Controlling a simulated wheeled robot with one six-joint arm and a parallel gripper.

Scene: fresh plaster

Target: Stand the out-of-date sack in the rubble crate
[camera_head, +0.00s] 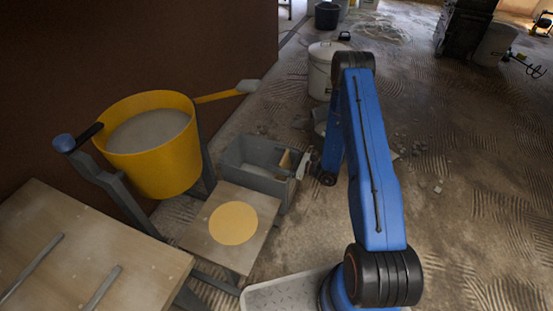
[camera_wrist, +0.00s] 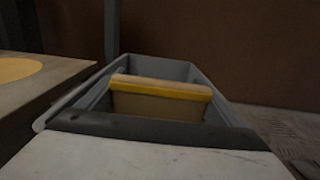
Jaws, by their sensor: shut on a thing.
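The grey rubble crate (camera_head: 262,182) stands on the floor beyond the small wooden board; its walls also show in the wrist view (camera_wrist: 172,68). A tan sack (camera_head: 285,160) is at the crate's right end, inside the rim. In the wrist view the sack (camera_wrist: 158,104) shows a yellow band along its top edge and looks roughly upright between the crate walls. My gripper (camera_head: 299,166) is at the crate's right rim, shut on the sack. The fingertips are hard to make out, and the sack's bottom is hidden.
A yellow tub (camera_head: 160,165) of plaster stands left of the crate. A wooden board (camera_head: 195,237) with a round yellow patch is close in front. A white lidded bucket (camera_head: 320,80) stands behind my arm. The floor at right is mostly open.

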